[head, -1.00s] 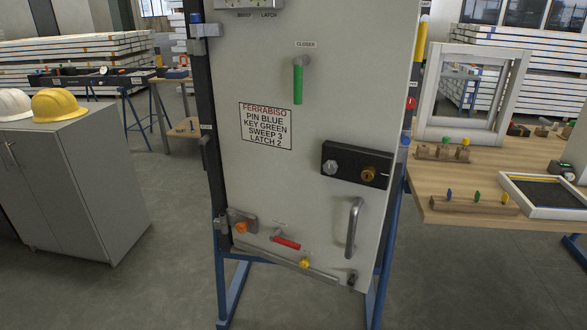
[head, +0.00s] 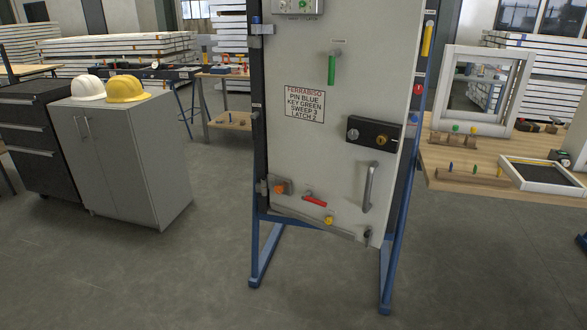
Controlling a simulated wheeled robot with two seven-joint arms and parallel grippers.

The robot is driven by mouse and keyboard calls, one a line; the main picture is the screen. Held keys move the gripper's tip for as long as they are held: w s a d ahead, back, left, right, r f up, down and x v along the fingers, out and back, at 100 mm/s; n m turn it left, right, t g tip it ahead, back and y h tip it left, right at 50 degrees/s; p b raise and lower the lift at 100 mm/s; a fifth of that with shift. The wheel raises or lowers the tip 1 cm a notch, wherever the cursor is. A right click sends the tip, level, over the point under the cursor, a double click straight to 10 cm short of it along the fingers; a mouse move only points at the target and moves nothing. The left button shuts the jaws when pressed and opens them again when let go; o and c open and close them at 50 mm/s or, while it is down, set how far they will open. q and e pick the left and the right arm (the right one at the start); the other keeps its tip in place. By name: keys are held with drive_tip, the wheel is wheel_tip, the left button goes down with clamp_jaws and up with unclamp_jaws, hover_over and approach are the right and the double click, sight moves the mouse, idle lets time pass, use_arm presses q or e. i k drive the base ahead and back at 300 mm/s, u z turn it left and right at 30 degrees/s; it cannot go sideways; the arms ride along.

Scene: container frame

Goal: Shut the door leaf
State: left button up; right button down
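The door leaf (head: 335,130) is a pale grey panel hung in a dark frame on a blue stand (head: 258,262). Hinge hardware (head: 262,30) is on its left side. The leaf looks slightly out of line with the frame at the bottom; I cannot tell exactly how far it is open. It carries a D-shaped pull handle (head: 370,187), a black lock plate (head: 374,134), a green lever (head: 332,70), a red lever (head: 315,201) and a printed label (head: 305,104). Neither gripper shows in the head view.
A wooden workbench (head: 440,160) with a white window frame (head: 484,90) and a tray (head: 541,174) stands at the right. A grey cabinet (head: 130,155) with white and yellow helmets (head: 126,89) stands at the left. The floor in front is clear.

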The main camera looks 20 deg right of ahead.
sight(309, 120)
drive_tip(key=u, duration=3.9)
drive_tip(key=i, duration=0.15)
drive_tip(key=z, duration=3.2)
drive_tip(key=i, duration=1.45)
drive_tip(key=z, duration=0.9)
